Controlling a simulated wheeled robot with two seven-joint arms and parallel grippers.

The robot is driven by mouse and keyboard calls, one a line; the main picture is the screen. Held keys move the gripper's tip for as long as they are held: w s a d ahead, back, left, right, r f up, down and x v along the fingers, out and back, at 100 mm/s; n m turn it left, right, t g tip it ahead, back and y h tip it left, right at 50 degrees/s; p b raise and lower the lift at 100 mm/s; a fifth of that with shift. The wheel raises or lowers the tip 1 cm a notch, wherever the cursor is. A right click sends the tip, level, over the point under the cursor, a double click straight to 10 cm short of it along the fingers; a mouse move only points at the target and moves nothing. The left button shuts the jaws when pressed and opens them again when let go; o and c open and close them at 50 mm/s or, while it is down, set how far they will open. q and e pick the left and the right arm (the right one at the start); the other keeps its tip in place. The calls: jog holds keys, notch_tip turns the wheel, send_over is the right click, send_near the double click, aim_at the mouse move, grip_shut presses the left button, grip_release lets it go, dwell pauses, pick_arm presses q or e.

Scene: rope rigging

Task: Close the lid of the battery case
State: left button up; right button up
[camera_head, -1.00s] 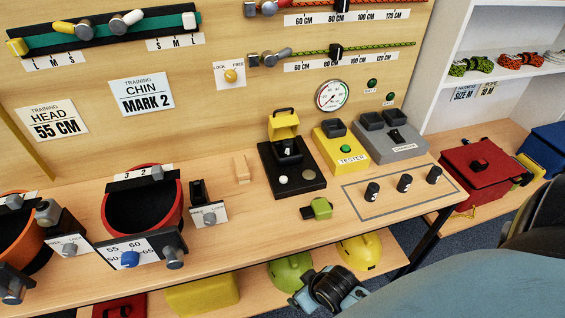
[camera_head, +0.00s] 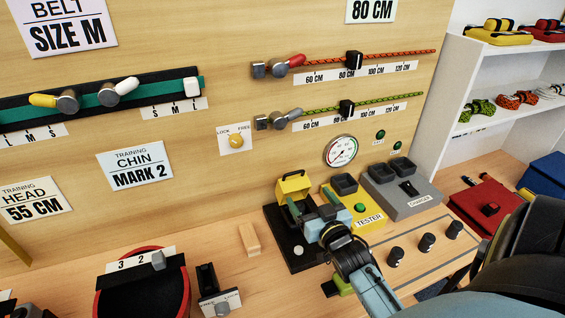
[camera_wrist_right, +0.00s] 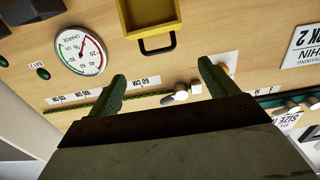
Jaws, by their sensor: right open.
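The battery case stands on the bench with a black base (camera_head: 278,226) and a yellow lid (camera_head: 293,184), which is raised open at the back. My right gripper (camera_head: 313,203) is open and empty, over the case just in front of the lid, and hides much of the inside. In the right wrist view the yellow lid (camera_wrist_right: 128,16) with its black handle (camera_wrist_right: 157,46) shows at the top, beyond the open fingers (camera_wrist_right: 163,72). I cannot tell whether a finger touches the case. My left gripper is not in view.
The yellow tester (camera_head: 372,217) and grey charger (camera_head: 418,203) stand right of the case. Several black knobs (camera_head: 427,242) stand in front of them. A small wooden block (camera_head: 250,239) is to the left. The panel with the gauge (camera_head: 340,151) rises behind.

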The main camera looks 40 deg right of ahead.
aim_at(295, 173)
jog(key=x, duration=0.8)
jog(key=b+x, duration=0.1)
jog(key=x, duration=0.3)
jog(key=shift+s+d+r, duration=0.1)
jog(key=shift+d+r, duration=0.1)
jog(key=shift+r, duration=0.1)
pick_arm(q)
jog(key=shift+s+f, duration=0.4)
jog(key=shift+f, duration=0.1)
pick_arm(e)
jog(key=shift+w+d, duration=0.2)
jog(key=shift+w, duration=0.4)
jog(key=shift+c, duration=0.4)
